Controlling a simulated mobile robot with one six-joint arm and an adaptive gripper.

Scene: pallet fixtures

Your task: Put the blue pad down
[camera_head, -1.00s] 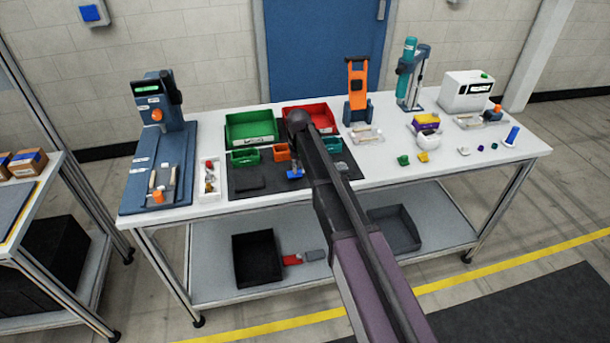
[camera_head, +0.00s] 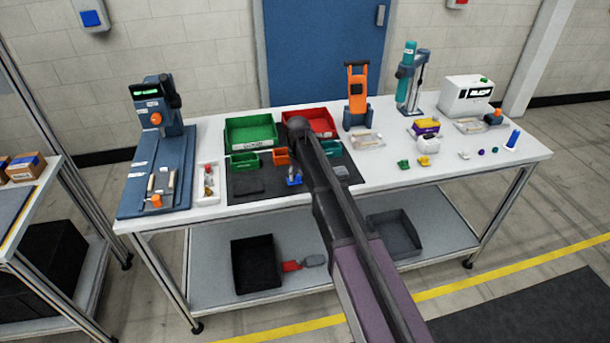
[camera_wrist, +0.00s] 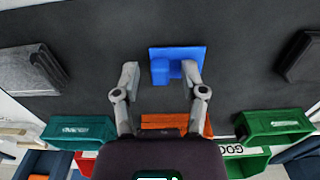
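The blue pad (camera_wrist: 178,54) is a flat blue plate with a raised blue block, and it appears to lie on the dark mat (camera_wrist: 235,85). My gripper (camera_wrist: 160,74) is open over it in the wrist view. The right finger is close by the raised block; whether it touches cannot be told. The left finger stands clear of the pad, with dark mat between. In the head view the pad (camera_head: 294,181) shows small below my gripper, near the mat's front middle, partly hidden by a finger.
Green (camera_head: 248,129) and red (camera_head: 322,122) bins stand behind the mat. Small green (camera_head: 244,160), orange (camera_head: 282,156) and teal (camera_head: 332,148) bins stand on it. A blue press stand (camera_head: 158,120) is at the left.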

